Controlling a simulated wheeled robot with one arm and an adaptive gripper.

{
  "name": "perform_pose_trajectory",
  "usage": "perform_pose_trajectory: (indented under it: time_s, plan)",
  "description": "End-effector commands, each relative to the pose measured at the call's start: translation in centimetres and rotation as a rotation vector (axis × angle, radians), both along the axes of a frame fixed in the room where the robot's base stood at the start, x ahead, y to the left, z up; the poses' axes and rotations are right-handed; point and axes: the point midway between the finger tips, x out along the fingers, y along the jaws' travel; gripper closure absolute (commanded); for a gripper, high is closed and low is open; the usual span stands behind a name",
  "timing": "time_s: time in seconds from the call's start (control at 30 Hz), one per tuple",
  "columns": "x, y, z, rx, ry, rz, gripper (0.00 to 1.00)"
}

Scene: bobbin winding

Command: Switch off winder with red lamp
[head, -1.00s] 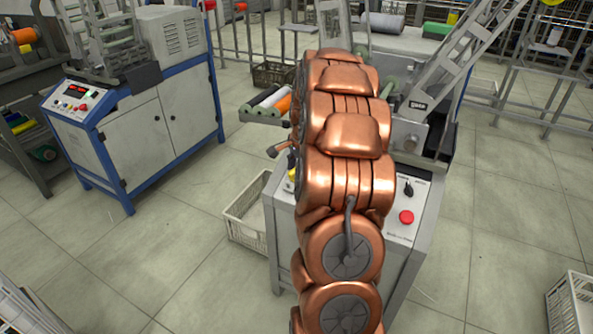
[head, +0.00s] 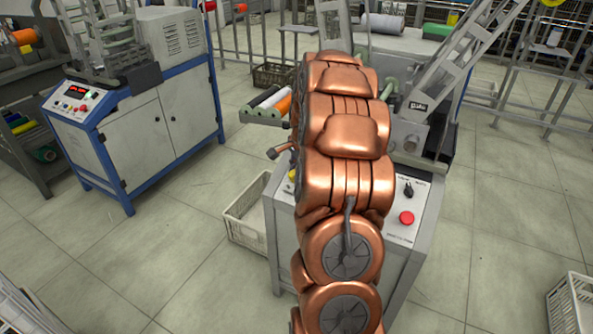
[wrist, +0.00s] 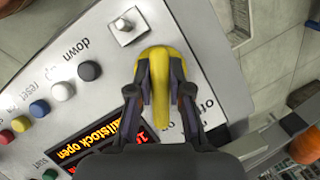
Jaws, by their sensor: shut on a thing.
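The near winder (head: 283,235) has a grey cabinet and a sloping control panel; my copper arm covers much of it in the head view. In the wrist view its panel (wrist: 110,62) carries a yellow switch handle (wrist: 160,58) beside partly hidden "off" lettering. My gripper (wrist: 160,92) is shut on this yellow handle, with one finger on each side. An orange-lettered display (wrist: 85,150) reads "tailstock open" in part. In the head view my gripper is hidden behind the arm. I cannot make out a lit red lamp.
A red button (head: 407,218) and a black knob (head: 408,190) sit on the panel's right side. Another winder (head: 140,130) with a blue frame stands at left. A pale crate (head: 245,218) stands beside the near winder.

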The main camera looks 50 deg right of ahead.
Motion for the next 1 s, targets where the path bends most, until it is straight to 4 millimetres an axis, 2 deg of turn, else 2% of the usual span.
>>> perform_pose_trajectory:
  time_s: [0.37, 1.0]
  plan:
    - [0.04, -0.03, 0.21, -0.016, 0.055, 0.119, 1.00]
    - [0.23, 0.06, 0.23, -0.086, 0.291, 0.645, 1.00]
